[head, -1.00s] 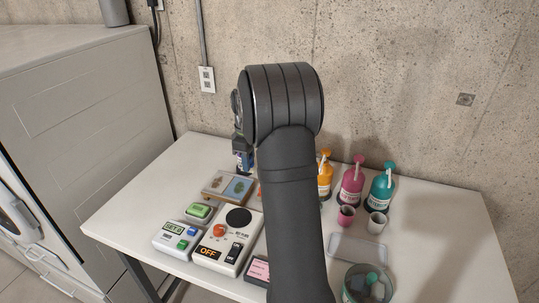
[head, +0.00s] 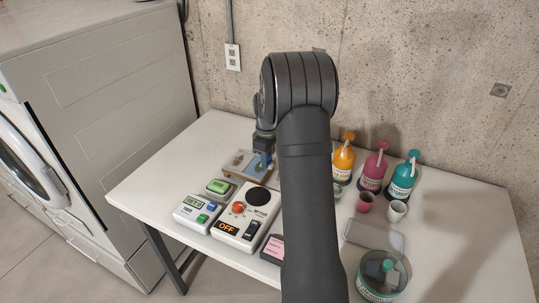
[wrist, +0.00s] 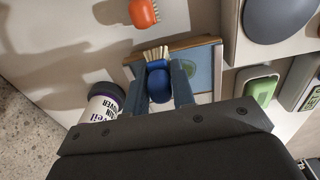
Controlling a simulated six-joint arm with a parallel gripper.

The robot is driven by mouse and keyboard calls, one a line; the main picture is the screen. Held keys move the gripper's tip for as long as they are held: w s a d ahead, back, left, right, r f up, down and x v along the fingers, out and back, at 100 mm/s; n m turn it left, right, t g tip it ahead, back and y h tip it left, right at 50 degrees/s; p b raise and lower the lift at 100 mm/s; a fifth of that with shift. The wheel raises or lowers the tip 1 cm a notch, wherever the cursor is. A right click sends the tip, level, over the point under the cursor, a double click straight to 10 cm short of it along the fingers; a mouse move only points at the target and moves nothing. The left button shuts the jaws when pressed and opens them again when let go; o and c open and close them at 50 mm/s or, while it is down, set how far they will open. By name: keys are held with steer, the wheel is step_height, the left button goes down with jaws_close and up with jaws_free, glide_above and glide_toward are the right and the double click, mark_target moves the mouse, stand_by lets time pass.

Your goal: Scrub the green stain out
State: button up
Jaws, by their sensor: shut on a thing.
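My gripper (head: 264,147) is shut on a blue brush (wrist: 159,84), whose pale bristles (wrist: 155,52) point away from the jaws in the wrist view. The brush also shows as a small blue shape in the head view (head: 267,160). It is over the right part of a wood-edged tray (head: 232,175) holding a light blue patch and a brownish patch. I cannot tell whether the bristles touch the tray.
An orange brush head (wrist: 143,12) and a white bottle with a purple band (wrist: 104,104) are near the tray. A hot plate (head: 247,215), timer (head: 197,213) and green-topped box (head: 219,188) stand in front. Orange (head: 343,160), pink (head: 374,170) and teal (head: 404,177) bottles stand right.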

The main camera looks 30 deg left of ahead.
mark_target(251, 168)
steer(key=shift+a+f, duration=0.25)
steer(key=shift+a, duration=2.15)
steer(key=shift+s+a+r, duration=0.1)
steer(key=shift+s+a, duration=0.05)
steer(key=shift+s, duration=0.5)
steer(key=shift+d, duration=3)
steer(key=shift+s, duration=0.75)
steer(key=shift+a, duration=2.95)
step_height(251, 168, up, 8)
